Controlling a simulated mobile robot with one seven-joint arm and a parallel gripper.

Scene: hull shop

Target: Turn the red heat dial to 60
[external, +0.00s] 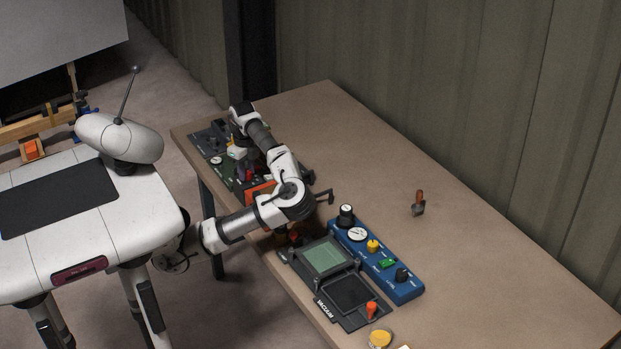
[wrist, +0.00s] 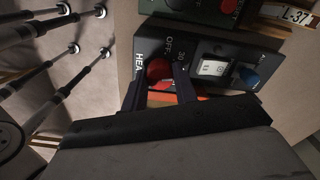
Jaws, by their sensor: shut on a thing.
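The red heat dial (wrist: 159,68) is a round red knob on a dark panel (wrist: 205,50) in the wrist view. The letters "HEA", "OFF" and "30" show around it; the rest of its scale, including any 60 mark, is hidden by my gripper. My gripper (wrist: 158,84) has one finger on each side of the dial and is shut on it. I cannot tell which mark the dial points to. In the external view my arm bends down over the panels at the table's far left end, and the dial cannot be made out clearly there.
Another panel with a red knob (wrist: 229,5) lies close by. A blue panel (external: 405,290) and a grey device (external: 345,262) stand nearer the front. The table's right side (external: 480,260) is mostly clear.

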